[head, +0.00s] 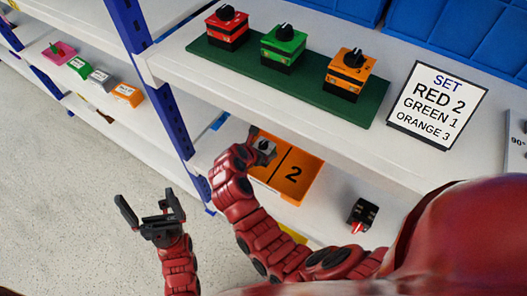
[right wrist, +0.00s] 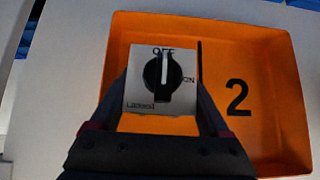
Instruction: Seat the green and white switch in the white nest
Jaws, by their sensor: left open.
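A switch with a white face and black knob (right wrist: 162,82) is between the fingers of my right gripper (right wrist: 163,88), over the left part of the orange tray. The fingers lie along both sides of its face; whether they press on it I cannot tell. The switch shows small in the head view (head: 264,148), where the right fingers are mostly hidden. No green shows on it. My left gripper (head: 147,197) is open and empty, above the floor. A small whitish block (head: 100,78), possibly the white nest, sits on the left shelf between a green block (head: 78,67) and an orange block (head: 127,95).
The orange tray (head: 313,182) marked 2 stands on the lower shelf under the upper shelf edge. A black switch with a red knob (head: 362,213) lies right of it. Red, green and orange switches stand on a green board (head: 374,105) above. A blue post (head: 165,105) separates the shelves.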

